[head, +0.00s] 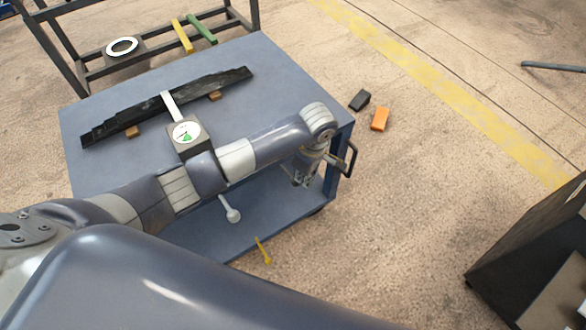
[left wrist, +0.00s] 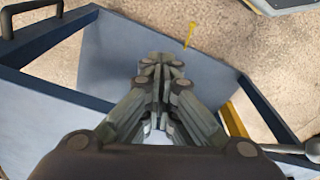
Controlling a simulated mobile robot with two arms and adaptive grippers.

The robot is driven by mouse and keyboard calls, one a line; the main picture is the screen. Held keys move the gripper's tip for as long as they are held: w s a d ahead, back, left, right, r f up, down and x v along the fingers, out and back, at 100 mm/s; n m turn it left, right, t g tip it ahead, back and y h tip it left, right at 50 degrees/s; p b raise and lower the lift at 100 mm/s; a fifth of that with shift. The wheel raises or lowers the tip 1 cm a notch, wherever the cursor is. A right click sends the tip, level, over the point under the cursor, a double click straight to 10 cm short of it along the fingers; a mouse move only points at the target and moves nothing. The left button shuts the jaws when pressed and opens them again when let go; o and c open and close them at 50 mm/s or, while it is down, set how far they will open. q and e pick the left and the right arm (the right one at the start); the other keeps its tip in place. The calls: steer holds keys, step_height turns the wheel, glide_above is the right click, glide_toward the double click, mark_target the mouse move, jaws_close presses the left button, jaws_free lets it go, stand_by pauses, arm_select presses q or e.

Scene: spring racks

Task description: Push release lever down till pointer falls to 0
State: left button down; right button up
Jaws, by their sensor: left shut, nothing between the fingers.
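The gauge (head: 187,133) is a dark box with a white round dial and a green patch. It sits near the front edge of the blue cart top (head: 100,170); its pointer is too small to read. A pale release lever (head: 232,214) with a ball end sticks out below my left arm; its upper part is hidden. The lever's ball shows at the right edge of the left wrist view (left wrist: 313,150). My left gripper (head: 301,180) is shut and empty, beside the cart's front right corner, apart from the lever. It also shows in the left wrist view (left wrist: 157,115). My right gripper is not in view.
A dark leaf spring (head: 165,105) lies on wooden blocks on the cart. The cart's handle (head: 350,160) is close to my left gripper. A lower shelf (head: 220,245) lies beneath. Black (head: 360,99) and orange (head: 380,119) blocks lie on the open floor at right.

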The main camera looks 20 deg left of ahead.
arm_select(q)
steer(key=shift+a, duration=0.1)
step_height(320, 180, up, 12)
steer(key=d, duration=0.1)
steer(key=shift+s+d, duration=0.15)
steer(key=shift+s, duration=0.05)
stand_by(0.7)
